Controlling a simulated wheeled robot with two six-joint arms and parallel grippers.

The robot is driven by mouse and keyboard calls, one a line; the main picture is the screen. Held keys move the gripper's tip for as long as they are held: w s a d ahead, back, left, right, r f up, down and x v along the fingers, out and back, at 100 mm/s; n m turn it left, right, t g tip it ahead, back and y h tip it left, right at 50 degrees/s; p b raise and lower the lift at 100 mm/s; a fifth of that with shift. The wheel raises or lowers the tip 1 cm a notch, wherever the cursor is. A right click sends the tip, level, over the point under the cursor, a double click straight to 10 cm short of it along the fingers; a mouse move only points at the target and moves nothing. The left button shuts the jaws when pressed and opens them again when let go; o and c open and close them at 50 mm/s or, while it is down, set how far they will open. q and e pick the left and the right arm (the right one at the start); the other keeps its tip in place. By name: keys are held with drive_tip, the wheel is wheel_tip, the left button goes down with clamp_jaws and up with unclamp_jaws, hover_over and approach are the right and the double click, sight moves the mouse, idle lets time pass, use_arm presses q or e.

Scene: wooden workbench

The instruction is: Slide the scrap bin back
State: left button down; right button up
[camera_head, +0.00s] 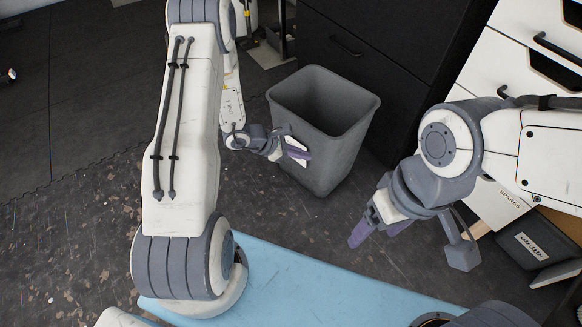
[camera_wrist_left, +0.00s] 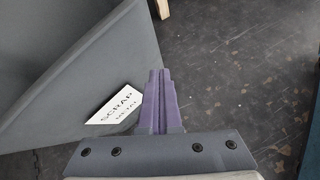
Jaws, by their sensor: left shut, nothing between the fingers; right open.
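The scrap bin (camera_head: 337,152) is a grey, open-topped, tapered bin standing upright on the dark floor in the head view. Its inside looks empty from here. My left gripper (camera_head: 299,148) is shut with nothing in it, at the bin's front left wall beside the white label. In the left wrist view the shut purple fingers (camera_wrist_left: 158,100) lie by the bin wall (camera_wrist_left: 60,60) and the label (camera_wrist_left: 115,106), which reads SCRAP METAL. I cannot tell whether they touch the wall.
A black cabinet (camera_head: 365,50) stands behind the bin. White drawers (camera_head: 520,60) are at the right. A box marked SPARES (camera_head: 497,205) and a dark labelled bin (camera_head: 540,240) sit below them. Scraps litter the floor (camera_head: 85,240) at the left.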

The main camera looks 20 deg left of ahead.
use_arm(q)
drive_tip(key=s+a+f+n+t+y+b, duration=0.15)
drive_tip(key=a+f+n+y, duration=0.25)
drive_tip(key=a+f+n, duration=0.55)
drive_tip(key=m+b, duration=0.2)
drive_tip(key=b, duration=0.5)
approach(297, 165)
drive_tip(key=shift+t, duration=0.35)
drive_tip(key=x, duration=0.6)
drive_tip(key=shift+s+a+f, duration=0.15)
drive_tip(key=shift+s+f, duration=0.15)
drive_tip(key=w, duration=0.1)
drive_tip(key=w+d, duration=0.2)
drive_tip(key=shift+w, duration=0.3)
drive_tip(key=shift+s+a, duration=0.1)
